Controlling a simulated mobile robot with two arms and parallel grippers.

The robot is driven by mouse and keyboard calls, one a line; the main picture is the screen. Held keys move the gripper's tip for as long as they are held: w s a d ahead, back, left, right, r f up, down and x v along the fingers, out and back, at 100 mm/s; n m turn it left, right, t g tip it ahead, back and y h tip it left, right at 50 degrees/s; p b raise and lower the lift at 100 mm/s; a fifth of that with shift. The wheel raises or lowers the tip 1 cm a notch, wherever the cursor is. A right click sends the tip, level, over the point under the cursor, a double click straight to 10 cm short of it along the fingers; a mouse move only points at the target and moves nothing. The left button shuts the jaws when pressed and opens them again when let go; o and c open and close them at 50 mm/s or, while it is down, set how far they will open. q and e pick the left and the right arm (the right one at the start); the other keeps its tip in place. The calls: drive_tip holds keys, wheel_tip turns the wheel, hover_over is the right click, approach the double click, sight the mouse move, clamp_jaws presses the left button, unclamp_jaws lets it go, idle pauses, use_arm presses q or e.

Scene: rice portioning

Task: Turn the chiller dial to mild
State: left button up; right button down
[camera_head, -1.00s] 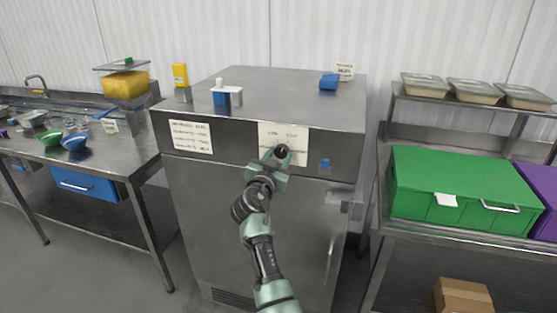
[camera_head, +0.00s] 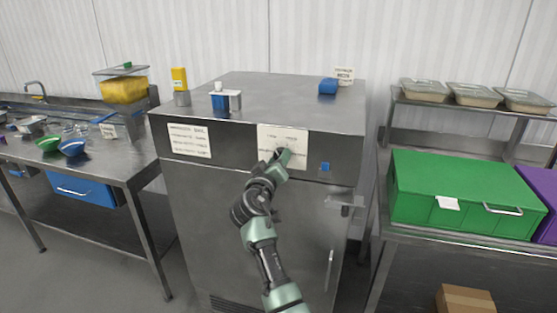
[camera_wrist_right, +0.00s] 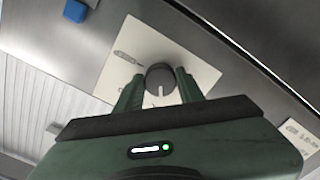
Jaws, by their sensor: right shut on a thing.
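The chiller (camera_head: 250,230) is a steel cabinet in the middle of the head view. A white label (camera_head: 297,136) on its upper front surrounds the dial. The dial (camera_wrist_right: 160,77) is a dark round knob with a pale pointer line, clear in the right wrist view and mostly hidden by my gripper in the head view. My right gripper (camera_head: 280,157) is at the dial, and in the wrist view its two fingers (camera_wrist_right: 160,92) are shut on the knob from both sides. The label's words are too small to read. My left gripper is in neither view.
A door handle (camera_head: 330,268) and a latch (camera_head: 344,201) stick out at the chiller's right front. A small blue square (camera_head: 325,167) is right of the label. A green box (camera_head: 465,190) stands on the right bench; a steel table (camera_head: 110,160) with bowls is at left.

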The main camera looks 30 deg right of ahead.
drive_tip(key=n+p, duration=0.2)
drive_tip(key=n, duration=0.1)
drive_tip(key=n+p, duration=0.1)
drive_tip(key=n, duration=0.3)
drive_tip(key=n+p, duration=0.2)
drive_tip(key=n, duration=0.2)
drive_tip(key=shift+d+r+p, duration=0.1)
drive_tip(key=shift+r+p, duration=0.2)
drive_tip(key=shift+r, duration=0.1)
drive_tip(key=shift+n, duration=0.5)
drive_tip(key=c, duration=1.1)
unclamp_jaws()
drive_tip(key=shift+o, duration=1)
drive_tip(key=shift+f, duration=0.25)
